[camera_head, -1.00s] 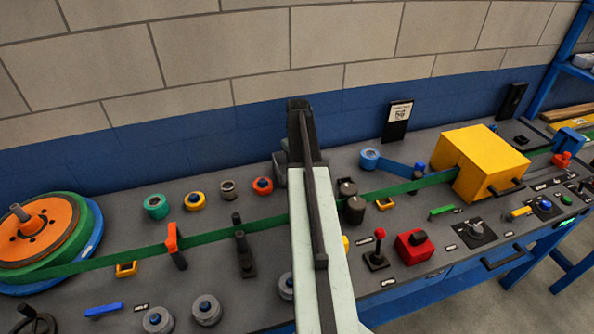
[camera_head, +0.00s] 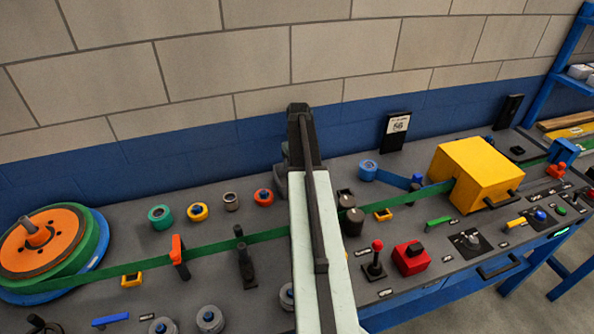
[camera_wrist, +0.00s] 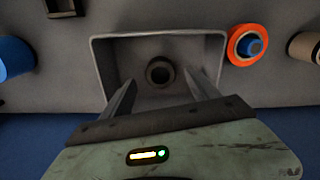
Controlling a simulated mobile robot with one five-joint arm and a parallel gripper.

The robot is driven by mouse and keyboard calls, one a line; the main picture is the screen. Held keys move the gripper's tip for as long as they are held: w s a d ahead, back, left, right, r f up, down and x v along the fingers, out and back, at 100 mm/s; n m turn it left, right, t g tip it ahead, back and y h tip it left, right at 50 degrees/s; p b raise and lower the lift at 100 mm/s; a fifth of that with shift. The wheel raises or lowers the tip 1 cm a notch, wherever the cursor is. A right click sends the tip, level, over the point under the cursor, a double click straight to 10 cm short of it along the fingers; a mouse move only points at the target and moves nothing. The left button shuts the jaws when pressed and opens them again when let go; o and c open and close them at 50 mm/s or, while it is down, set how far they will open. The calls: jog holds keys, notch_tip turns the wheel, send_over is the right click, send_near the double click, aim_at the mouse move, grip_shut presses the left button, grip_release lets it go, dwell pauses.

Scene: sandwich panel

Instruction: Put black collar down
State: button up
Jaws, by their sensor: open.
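The black collar (camera_wrist: 150,69) is a small dark ring lying in a grey tray (camera_wrist: 100,52) in the wrist view. My gripper (camera_wrist: 160,80) is open, with its two fingers reaching into the tray on either side of the collar. A gap shows between each finger and the collar, so it is not gripped. In the head view my arm hides the gripper and the collar. Only a left part of the grey tray (camera_head: 281,177) shows there, beside my arm at the back of the bench.
An orange ring with a blue centre (camera_wrist: 237,47) sits close beside the tray. A green ring (camera_head: 160,217) and other rings stand in a row to the left. A green strip (camera_head: 215,247) crosses the bench to a yellow box (camera_head: 477,172).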

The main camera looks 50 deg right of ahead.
notch_tip(320, 180, up, 8)
jog(key=p, duration=0.6)
jog(key=shift+s, duration=0.1)
dwell(0.8)
